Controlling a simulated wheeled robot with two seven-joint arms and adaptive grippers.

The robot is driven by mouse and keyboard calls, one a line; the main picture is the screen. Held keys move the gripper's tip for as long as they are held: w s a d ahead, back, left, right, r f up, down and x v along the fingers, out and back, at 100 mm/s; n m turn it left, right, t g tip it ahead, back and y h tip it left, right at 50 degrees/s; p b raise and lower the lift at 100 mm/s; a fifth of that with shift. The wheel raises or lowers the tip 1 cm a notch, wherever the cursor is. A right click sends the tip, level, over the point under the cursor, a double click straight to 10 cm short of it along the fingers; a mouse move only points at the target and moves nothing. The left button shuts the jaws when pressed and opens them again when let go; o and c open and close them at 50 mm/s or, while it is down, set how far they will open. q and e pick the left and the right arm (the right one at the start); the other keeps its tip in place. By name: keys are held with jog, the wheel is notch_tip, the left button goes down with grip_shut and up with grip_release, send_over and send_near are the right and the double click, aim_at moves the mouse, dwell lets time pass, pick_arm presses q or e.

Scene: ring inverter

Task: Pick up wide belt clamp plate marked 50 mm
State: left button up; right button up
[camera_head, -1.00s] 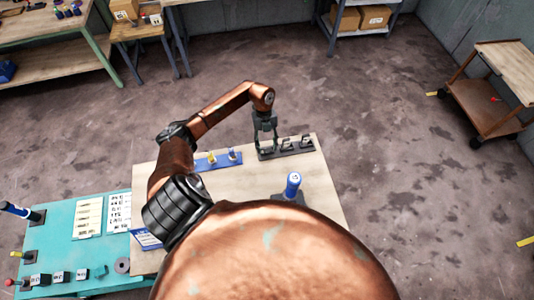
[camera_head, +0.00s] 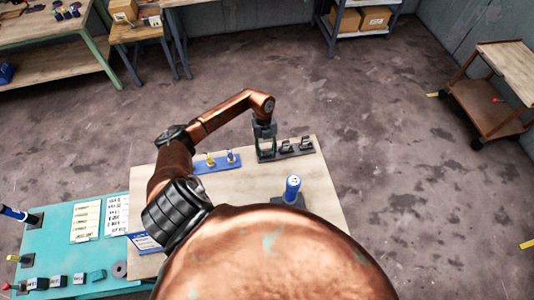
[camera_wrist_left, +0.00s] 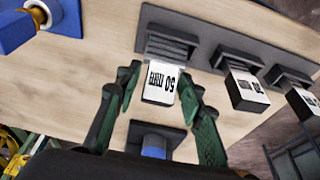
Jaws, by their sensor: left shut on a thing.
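The wide belt clamp plate (camera_wrist_left: 160,82) carries a white label reading 50 mm, upside down in the left wrist view. Its dark ribbed part (camera_wrist_left: 170,42) is at the left end of the dark rack (camera_wrist_left: 207,40). My left gripper (camera_wrist_left: 165,105) has one finger on each side of this plate and is shut on it. I cannot tell whether the plate is clear of the rack. In the head view the left gripper (camera_head: 266,152) points down at the left end of the rack (camera_head: 290,154). My right gripper is not in view.
Two similar labelled plates (camera_wrist_left: 245,85) (camera_wrist_left: 300,95) stand along the rack to the right. A blue holder (camera_head: 218,163) with small parts is to the left. A blue-topped handle (camera_head: 292,188) stands nearer on the wooden table top (camera_head: 250,190). A teal bench (camera_head: 55,235) adjoins at left.

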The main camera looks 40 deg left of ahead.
pick_arm(q)
jog(key=shift+c, duration=0.9)
jog(key=shift+r, duration=0.1)
jog(key=shift+r+p, duration=1.15)
jog(key=shift+r, duration=0.25)
jog(key=shift+r+p, duration=1.5)
jog(key=shift+r, duration=0.55)
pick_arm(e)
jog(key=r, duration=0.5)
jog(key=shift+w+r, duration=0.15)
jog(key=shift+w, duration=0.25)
pick_arm(q)
jog(key=shift+d+f, duration=0.1)
jog(key=shift+d, duration=0.05)
